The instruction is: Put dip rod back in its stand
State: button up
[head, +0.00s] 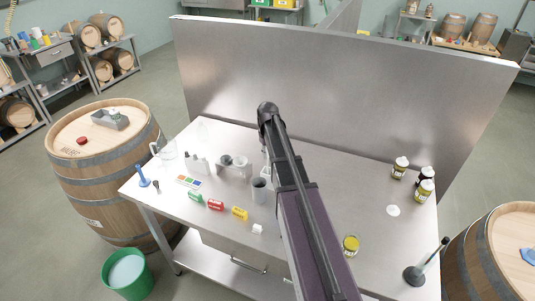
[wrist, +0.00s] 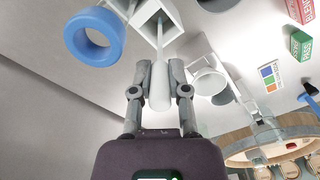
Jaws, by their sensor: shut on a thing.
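In the wrist view my gripper (wrist: 160,75) is shut on the thick pale handle of a rod (wrist: 159,95), which I take for the dip rod. Its thin shaft (wrist: 161,42) runs away from the fingers to a pale, square, open-topped holder (wrist: 145,16), perhaps its stand. I cannot tell how deep the shaft sits in the holder, or whether they are joined. In the head view my arm hides the fingers and the rod.
A blue ring-shaped rim (wrist: 72,38) is close beside the holder. A pale rack (wrist: 212,82) is right of the fingers. On the steel table (head: 320,215) stand a grey cup (head: 259,193), small boxes (head: 216,205) and jars (head: 401,166). A steel wall (head: 340,90) rises behind.

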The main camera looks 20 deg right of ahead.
jog(key=shift+f+b, duration=1.4)
jog(key=shift+f, duration=0.15)
jog(key=o, duration=0.8)
jog(key=shift+o, duration=0.2)
jog(key=shift+r, duration=0.1)
notch_tip(320, 180, up, 11)
jog(key=p, duration=1.1)
